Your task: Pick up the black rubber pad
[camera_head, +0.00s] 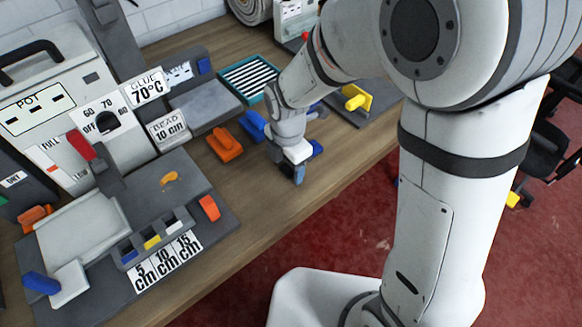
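I cannot single out the black rubber pad with certainty. A dark flat plate (372,117) lies at the right of the bench, with a yellow block-like piece (356,97) on it. My gripper (298,174) points down near the bench's front edge, left of and nearer than that plate. Its fingers look small and dark blue-grey, and I cannot tell whether they are open or hold anything. My arm hides part of the bench behind it.
An orange piece (226,143) and a blue piece (252,126) lie left of my gripper. A teal-framed striped tray (249,78) stands behind. The glue machine (62,103) fills the left. The front-centre wooden bench (262,205) is clear; red floor lies beyond its edge.

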